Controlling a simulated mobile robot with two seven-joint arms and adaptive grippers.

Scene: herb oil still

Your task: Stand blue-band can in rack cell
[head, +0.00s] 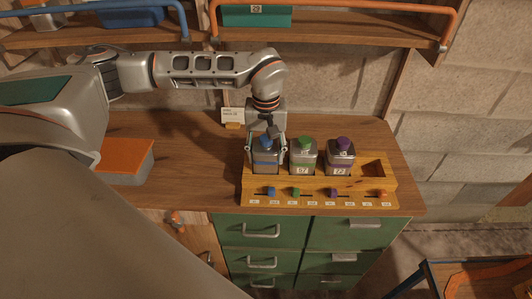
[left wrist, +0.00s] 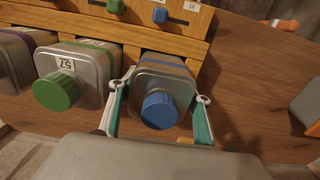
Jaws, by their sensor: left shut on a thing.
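The blue-band can (head: 265,163) is a grey metal can with a blue cap and a blue band. It stands upright at the leftmost cell of the wooden rack (head: 318,186). My left gripper (head: 265,152) reaches down from above and is shut on this can, one finger on each side. In the left wrist view, the teal-padded fingers of the gripper (left wrist: 166,86) flank the can's blue cap (left wrist: 159,111). The can's bottom is hidden, so I cannot tell whether it rests on the cell floor. My right gripper is not in view.
A green-capped can (head: 304,156) and a purple-capped can (head: 341,156) stand in the neighbouring cells. The rightmost cell (head: 374,169) is empty. Small coloured sliders line the rack's front. An orange-topped block (head: 125,160) lies on the counter to the left. Shelves run above.

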